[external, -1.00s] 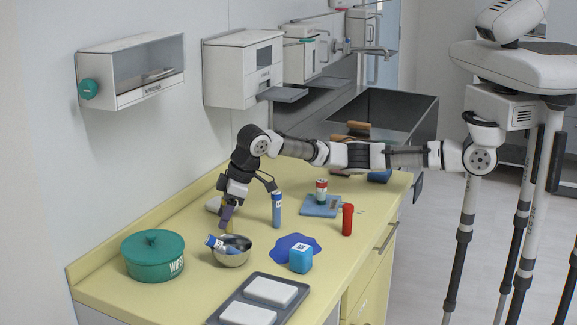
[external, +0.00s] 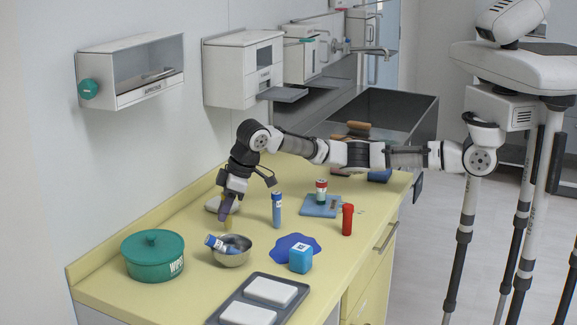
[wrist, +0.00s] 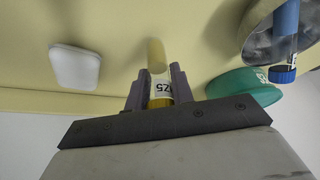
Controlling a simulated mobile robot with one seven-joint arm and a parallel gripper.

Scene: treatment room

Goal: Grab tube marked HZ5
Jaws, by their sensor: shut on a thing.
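A pale yellow tube with a yellow cap (wrist: 160,103) is between the fingers of my gripper (wrist: 154,88) in the wrist view. Its white label shows upside down and reads "Z5"; any first letter is hidden by a finger. In the external view my gripper (external: 226,207) points down over the yellow counter, behind the metal bowl. It is shut on the tube, little of which shows there. I cannot tell whether the tube touches the counter.
The metal bowl (external: 238,257) holds a blue tube (external: 215,243). A blue tube (external: 277,210) stands to the right of my gripper. A green wipes tub (external: 152,262), blue cube (external: 301,259) and red tube (external: 347,219) stand around. The wall (external: 120,150) is close behind.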

